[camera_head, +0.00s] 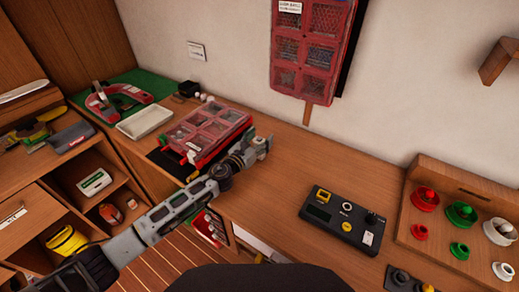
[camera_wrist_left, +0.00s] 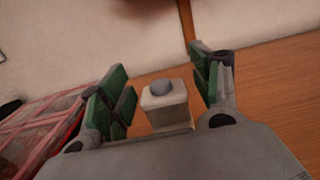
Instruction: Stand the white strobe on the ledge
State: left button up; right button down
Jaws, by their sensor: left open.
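My left gripper (camera_head: 262,144) is at the wall side of the bench, just right of a red compartment case (camera_head: 213,127). In the left wrist view its green-padded fingers (camera_wrist_left: 166,92) are spread apart. A small whitish block with a grey round top (camera_wrist_left: 167,108) stands between them, with gaps at both sides; I cannot tell if it is the strobe. A white domed piece (camera_head: 501,231) sits on a wooden rack (camera_head: 416,190) at the right, beside red and green ones. A wooden wall bracket (camera_head: 497,62) at the upper right may be the ledge. My right gripper is out of view.
A black control box (camera_head: 343,217) stands on the bench, with bare wood between it and my left gripper. A red case (camera_head: 313,45) hangs on the wall. A white tray (camera_head: 145,121) and a red clamp-like tool (camera_head: 118,98) lie at the left.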

pick_arm(q)
jog(key=shift+c, duration=0.4)
jog(key=shift+c, duration=1.3)
grip_shut()
jog(key=shift+r, duration=0.2)
jog(key=shift+r+p, duration=0.3)
jog(key=shift+r, duration=0.15)
notch_tip(320, 180, up, 7)
jog(key=p, duration=0.2)
jog(key=shift+p, duration=0.3)
jog(key=shift+r, duration=0.9)
